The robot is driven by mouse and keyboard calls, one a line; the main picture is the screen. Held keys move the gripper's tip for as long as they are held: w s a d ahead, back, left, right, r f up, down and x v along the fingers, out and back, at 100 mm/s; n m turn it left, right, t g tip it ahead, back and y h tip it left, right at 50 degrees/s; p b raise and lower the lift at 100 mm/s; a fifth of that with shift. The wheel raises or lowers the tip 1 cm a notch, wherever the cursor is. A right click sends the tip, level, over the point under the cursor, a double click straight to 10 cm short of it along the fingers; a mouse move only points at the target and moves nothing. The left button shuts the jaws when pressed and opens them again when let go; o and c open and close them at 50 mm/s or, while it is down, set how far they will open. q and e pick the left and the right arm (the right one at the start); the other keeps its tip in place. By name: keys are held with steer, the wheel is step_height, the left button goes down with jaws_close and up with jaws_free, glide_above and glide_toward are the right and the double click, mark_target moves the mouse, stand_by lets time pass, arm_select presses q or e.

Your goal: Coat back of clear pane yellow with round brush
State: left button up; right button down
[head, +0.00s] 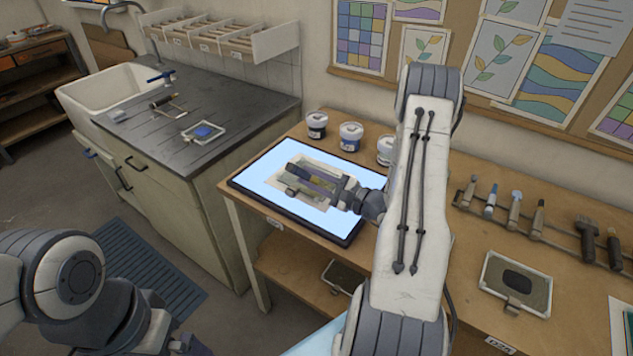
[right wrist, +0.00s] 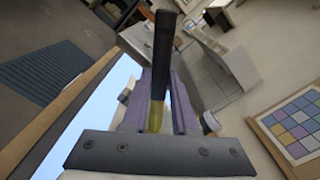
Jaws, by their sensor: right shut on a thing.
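The pane (head: 315,166) lies on a bright light pad (head: 262,165) on the wooden bench in the head view. It has a pale frame, and my gripper covers much of its middle. My right gripper (head: 305,183) is low over the pane, shut on a brush. In the right wrist view the brush (right wrist: 163,50) has a dark handle between the two fingers, with a yellow part (right wrist: 154,118) at its near end. Whether it touches the pane cannot be told. My left gripper (head: 190,346) shows partly at the bottom left, away from the bench.
Paint jars (head: 350,136) stand behind the light pad. A rack of brushes and tools (head: 540,222) lies at the right. A framed pane with a dark patch (head: 515,282) lies in front of it. A sink (head: 110,85) and dark counter (head: 225,100) are at the left.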

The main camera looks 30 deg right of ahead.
steer(key=shift+d+b+x, duration=0.15)
steer(key=shift+b+x, duration=0.3)
steer(key=shift+x, duration=1.4)
steer(key=shift+d+b+x, duration=0.15)
steer(key=shift+b+x, duration=0.25)
steer(key=shift+x, duration=1.45)
steer(key=shift+d+b+x, duration=0.1)
steer(key=shift+b+x, duration=0.3)
steer(key=shift+x, duration=0.45)
steer(key=shift+d+b+x, duration=0.15)
steer(key=shift+b+x, duration=0.2)
steer(key=shift+x, duration=0.45)
steer(key=shift+w+d+r+b, duration=0.2)
steer(key=shift+w+d, duration=0.05)
steer(key=shift+d, duration=0.6)
steer(key=shift+w+d+r+b, duration=0.2)
steer(key=shift+w+d, duration=0.1)
steer(key=shift+d, duration=0.55)
steer(key=shift+w+d+r+b, duration=0.2)
steer(key=shift+w+d, duration=0.05)
steer(key=shift+d, duration=0.65)
steer(key=shift+b, duration=0.35)
steer(key=shift+f+b, duration=0.3)
steer(key=shift+b, duration=0.25)
